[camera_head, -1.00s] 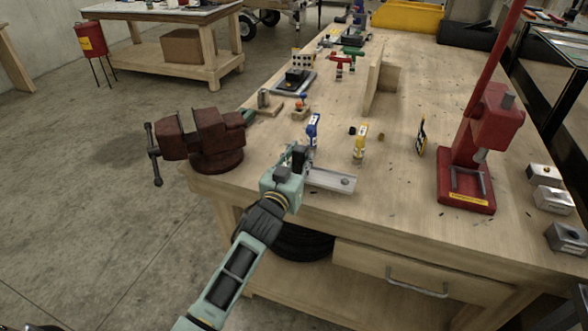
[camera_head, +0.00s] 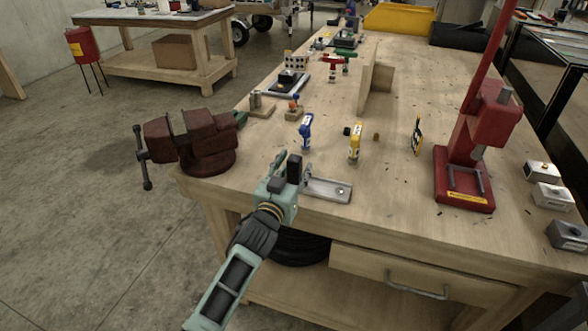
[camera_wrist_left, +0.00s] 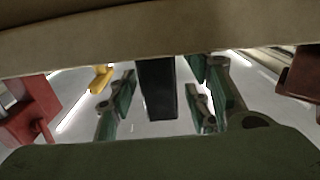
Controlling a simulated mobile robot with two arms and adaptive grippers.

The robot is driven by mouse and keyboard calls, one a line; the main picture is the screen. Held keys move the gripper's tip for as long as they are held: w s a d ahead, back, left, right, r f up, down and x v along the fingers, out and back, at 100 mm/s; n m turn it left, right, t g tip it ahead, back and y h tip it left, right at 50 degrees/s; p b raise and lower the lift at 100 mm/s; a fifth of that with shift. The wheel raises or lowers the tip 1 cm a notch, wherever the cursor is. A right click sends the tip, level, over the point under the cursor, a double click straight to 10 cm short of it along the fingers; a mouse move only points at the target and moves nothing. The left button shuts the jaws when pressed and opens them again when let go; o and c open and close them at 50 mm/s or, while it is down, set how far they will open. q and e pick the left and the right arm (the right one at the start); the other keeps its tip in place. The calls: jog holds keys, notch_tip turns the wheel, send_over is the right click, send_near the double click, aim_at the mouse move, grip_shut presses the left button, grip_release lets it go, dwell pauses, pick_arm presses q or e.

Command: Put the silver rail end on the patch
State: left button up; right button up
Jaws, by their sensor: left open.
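A flat silver piece with a round hole near its right end, which looks like the silver rail end (camera_head: 328,189), lies near the front edge of the bench. An upright black block (camera_head: 294,168) stands at its left end. My left gripper (camera_head: 279,181) is open at that left end, at the bench edge. In the left wrist view the black block (camera_wrist_left: 157,88) shows between the spread green fingers (camera_wrist_left: 158,105); I cannot tell whether they touch it. I cannot make out the patch.
A dark red vise (camera_head: 200,145) stands at the bench's left corner. A blue clamp (camera_head: 306,131) and a yellow clamp (camera_head: 355,142) stand behind the silver piece. A red press (camera_head: 470,155) stands to the right. The bench top (camera_head: 395,200) between is mostly clear.

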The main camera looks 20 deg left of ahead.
pick_arm(q)
jog(key=shift+r, duration=0.25)
jog(key=s, duration=1.2)
jog(key=shift+a+b, duration=0.2)
jog(key=shift+b, duration=0.15)
jog(key=shift+f, duration=0.1)
jog(key=s+f+g, duration=0.2)
jog(key=f+g, duration=0.1)
jog(key=f, duration=0.9)
jog(key=s+f+g, duration=0.2)
jog(key=f, duration=1.1)
jog(key=s+f+m+g, duration=0.1)
jog(key=s+f+g, duration=0.2)
jog(key=s+f, duration=0.55)
jog(key=s+f+g, duration=0.2)
jog(key=s+f, duration=0.4)
jog(key=f, duration=0.6)
jog(key=s+a+f+g, duration=0.1)
jog(key=s+f, duration=0.4)
jog(key=s, duration=0.5)
jog(key=s+a+f+g, duration=0.1)
jog(key=s+f+g, duration=0.2)
jog(key=s, duration=0.7)
jog(key=s+a+f+m+g, duration=0.1)
jog(key=s+f+g, duration=0.2)
jog(key=s+f, duration=0.3)
jog(key=s, duration=0.4)
jog(key=shift+f+y, duration=0.3)
jog(key=shift+f, duration=0.1)
